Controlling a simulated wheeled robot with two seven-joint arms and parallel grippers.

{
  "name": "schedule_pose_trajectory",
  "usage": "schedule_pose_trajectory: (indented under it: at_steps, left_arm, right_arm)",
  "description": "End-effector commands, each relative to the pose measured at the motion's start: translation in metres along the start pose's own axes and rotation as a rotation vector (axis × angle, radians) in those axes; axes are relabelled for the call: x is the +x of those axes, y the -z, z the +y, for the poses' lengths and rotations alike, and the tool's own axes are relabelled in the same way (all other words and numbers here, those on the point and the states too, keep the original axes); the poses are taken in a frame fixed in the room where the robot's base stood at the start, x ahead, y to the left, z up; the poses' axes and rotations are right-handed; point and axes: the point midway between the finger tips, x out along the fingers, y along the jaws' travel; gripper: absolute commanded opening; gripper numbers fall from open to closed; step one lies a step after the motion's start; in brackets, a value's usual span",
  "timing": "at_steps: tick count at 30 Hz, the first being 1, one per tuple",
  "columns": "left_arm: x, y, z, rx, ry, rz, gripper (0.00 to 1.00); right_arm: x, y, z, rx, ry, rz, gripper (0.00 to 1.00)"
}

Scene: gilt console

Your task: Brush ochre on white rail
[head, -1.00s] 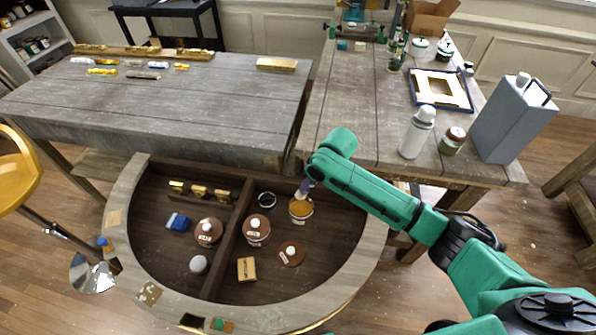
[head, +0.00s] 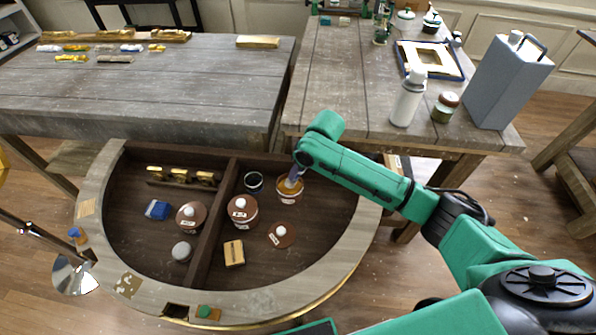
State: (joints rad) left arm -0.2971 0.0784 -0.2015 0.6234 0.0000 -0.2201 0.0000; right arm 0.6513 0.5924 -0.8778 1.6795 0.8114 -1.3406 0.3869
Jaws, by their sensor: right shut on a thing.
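The ochre pot (head: 289,190) stands open in the right part of the half-round console, with ochre showing inside its rim. My right gripper (head: 297,166) is above it, mostly hidden by its own arm. It is shut on a brush (head: 293,178), whose purple-grey handle points down at the pot; the bristle end is not clear, seemingly at or inside the rim. I cannot make out a plainly white rail. A dark rack with gold pieces (head: 182,177) lies in the console's left part. My left gripper is not in view.
A divider (head: 212,235) splits the console. Near the ochre pot are a dark open pot (head: 253,182), a lidded pot (head: 242,211), a loose lid (head: 281,234) and a tan block (head: 233,253). A white bottle (head: 407,100) and grey can (head: 506,82) stand on the right table.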

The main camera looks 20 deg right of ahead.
Motion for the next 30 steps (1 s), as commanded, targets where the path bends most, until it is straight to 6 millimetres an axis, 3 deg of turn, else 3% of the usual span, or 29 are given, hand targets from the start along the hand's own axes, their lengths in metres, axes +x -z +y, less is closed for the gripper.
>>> schedule_pose_trajectory:
  at_steps: [30]
  left_arm:
    - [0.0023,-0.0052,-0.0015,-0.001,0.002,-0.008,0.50]
  right_arm:
    - [0.0068,-0.0023,0.0004,0.000,0.001,0.000,0.00]
